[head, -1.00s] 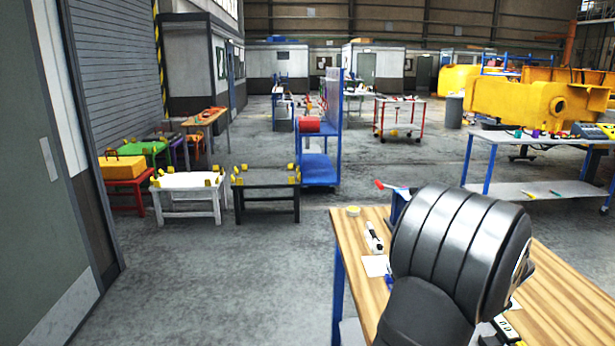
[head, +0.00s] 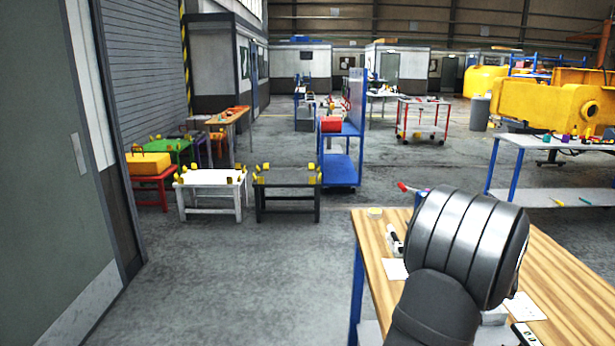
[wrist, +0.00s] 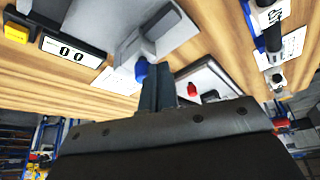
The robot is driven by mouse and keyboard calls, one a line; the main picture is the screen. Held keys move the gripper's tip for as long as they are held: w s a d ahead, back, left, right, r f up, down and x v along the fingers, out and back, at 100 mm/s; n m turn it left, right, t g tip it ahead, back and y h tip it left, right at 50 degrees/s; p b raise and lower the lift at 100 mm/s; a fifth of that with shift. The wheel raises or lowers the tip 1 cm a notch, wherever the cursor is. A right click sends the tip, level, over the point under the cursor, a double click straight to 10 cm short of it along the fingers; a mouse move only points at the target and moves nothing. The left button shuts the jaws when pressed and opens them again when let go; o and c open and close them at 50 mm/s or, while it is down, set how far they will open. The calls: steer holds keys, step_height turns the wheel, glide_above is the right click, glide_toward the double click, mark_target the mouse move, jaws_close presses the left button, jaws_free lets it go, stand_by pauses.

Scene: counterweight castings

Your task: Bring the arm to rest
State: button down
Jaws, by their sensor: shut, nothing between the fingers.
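My gripper shows in the wrist view, its two dark fingers (wrist: 157,88) together with no gap and nothing between them. The fingers are over the wooden workbench, among items on its top; whether they touch anything I cannot tell. In the head view my grey arm covers the middle of the workbench (head: 558,270) and hides the gripper.
A dark display unit (wrist: 72,50) and a grey device (wrist: 165,32) are close to my fingers. Floor left of the bench (head: 250,285) is clear.

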steer(key=shift+f, duration=1.25)
steer(key=c, duration=1.2)
jaws_free()
steer(key=shift+s, duration=0.15)
steer(key=shift+c, duration=0.2)
steer(key=shift+n, duration=0.8)
steer(key=d+r, duration=0.1)
steer(key=r, duration=0.1)
steer(key=s+d+r, duration=0.1)
steer(key=r, duration=0.1)
steer(key=s+r, duration=0.1)
steer(key=r, duration=0.1)
steer(key=shift+d, duration=0.4)
steer(key=c, duration=0.4)
steer(key=o, duration=1.6)
steer(key=r, duration=0.1)
steer(key=s+r, duration=0.1)
steer(key=d+r+n+y, duration=0.1)
steer(key=shift+s+r, duration=0.1)
steer(key=shift+s, duration=0.3)
steer(key=shift+o, duration=0.2)
steer(key=s+r+n+y, duration=0.1)
steer(key=s+r+n, duration=0.2)
steer(key=r, duration=0.4)
steer(key=x, duration=0.9)
steer(key=shift+w+f+t, duration=0.2)
steer(key=shift+w+t, duration=0.05)
steer(key=shift+t, duration=0.05)
